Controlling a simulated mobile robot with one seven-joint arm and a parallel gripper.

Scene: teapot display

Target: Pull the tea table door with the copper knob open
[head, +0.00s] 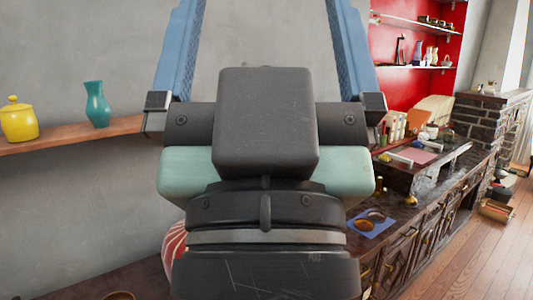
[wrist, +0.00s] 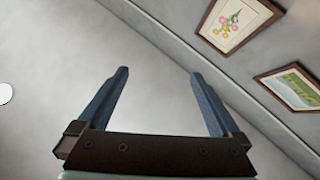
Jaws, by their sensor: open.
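A long dark wood cabinet (head: 428,228) runs along the right side of the head view, with several doors and drawers on its front. Small yellowish metal fittings show on that front, too small to tell which one is a copper knob. The doors that I can make out look shut. My gripper (head: 262,25) is raised in front of the camera, with its two blue fingers wide apart and nothing between them. In the wrist view my gripper (wrist: 158,75) is also open and empty, against a plain ceiling or wall. It is apart from the cabinet, and my wrist hides part of it.
A blue mat (head: 361,229) with small brown items lies on the cabinet top. A wood shelf (head: 60,137) on the left wall holds a yellow jar (head: 19,122) and a teal vase (head: 97,105). Wood floor (head: 470,270) is open at the lower right.

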